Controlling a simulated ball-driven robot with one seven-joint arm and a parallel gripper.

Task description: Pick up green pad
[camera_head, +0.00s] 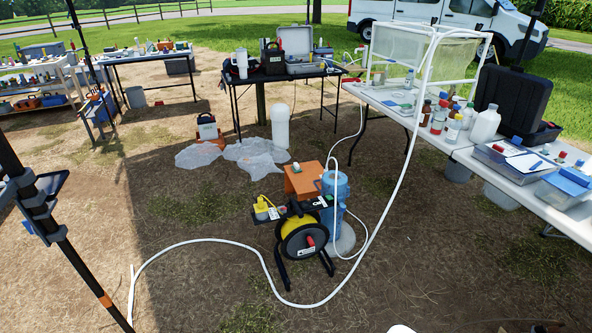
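I cannot make out a green pad for certain. A small flat greenish item (406,108) lies on the long white table (462,152) at the right, near the white frame, but it is too small to identify. My gripper is not in view. A small white rounded shape shows at the bottom edge, and I cannot tell what it is.
A cable reel (303,238) stands on the ground in the middle, beside a blue container (335,200) and an orange box (303,181). A white hose (262,262) loops across the ground. A black-framed stand (45,215) is at the left. Bottles (440,116) crowd the right table.

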